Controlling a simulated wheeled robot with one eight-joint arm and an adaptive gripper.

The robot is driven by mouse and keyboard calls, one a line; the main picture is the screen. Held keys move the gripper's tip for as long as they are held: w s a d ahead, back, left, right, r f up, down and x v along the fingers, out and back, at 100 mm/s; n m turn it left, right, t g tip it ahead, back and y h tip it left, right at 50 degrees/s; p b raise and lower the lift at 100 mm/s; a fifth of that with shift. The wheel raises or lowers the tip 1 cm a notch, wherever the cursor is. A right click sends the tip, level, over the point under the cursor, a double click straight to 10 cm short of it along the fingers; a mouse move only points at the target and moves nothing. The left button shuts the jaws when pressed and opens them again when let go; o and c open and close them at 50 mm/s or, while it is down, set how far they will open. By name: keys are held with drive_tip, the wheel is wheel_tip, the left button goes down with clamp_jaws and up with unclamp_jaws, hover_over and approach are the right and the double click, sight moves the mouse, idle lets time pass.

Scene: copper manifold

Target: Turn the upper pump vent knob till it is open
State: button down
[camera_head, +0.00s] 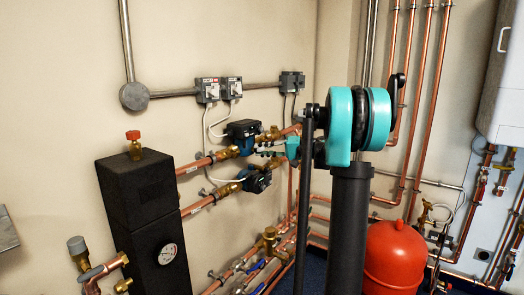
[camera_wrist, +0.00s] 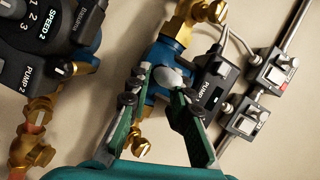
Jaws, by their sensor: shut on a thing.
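The upper pump (camera_head: 243,130) is a dark blue and black unit on a copper pipe on the wall. In the wrist view its blue body carries a round silver vent knob (camera_wrist: 172,79). My gripper (camera_wrist: 165,88) has its green, black-padded fingers on either side of this knob and is shut on it. In the head view my gripper (camera_head: 274,150) reaches left to the upper pump, and the knob cannot be made out there. Whether the vent is open cannot be told.
The lower pump (camera_head: 258,181) sits just below; its face (camera_wrist: 40,35) reads PUMP 2 in the wrist view. Grey switch boxes (camera_head: 208,90) with white cables are above. A black insulated box (camera_head: 140,190) stands left, a red vessel (camera_head: 396,260) right. Copper pipes run close around.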

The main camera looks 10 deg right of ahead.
drive_tip(key=shift+m+y, duration=0.3)
drive_tip(key=shift+m, duration=0.2)
drive_tip(key=c, duration=1.4)
unclamp_jaws()
drive_tip(key=shift+o, duration=0.2)
drive_tip(key=shift+d, duration=0.15)
drive_tip(key=f+v, duration=0.1)
drive_tip(key=v, duration=1)
drive_tip(key=shift+s+d+r, duration=0.25)
drive_tip(key=shift+d+r, duration=0.1)
drive_tip(key=shift+r, duration=0.05)
drive_tip(key=shift+a+f, duration=0.1)
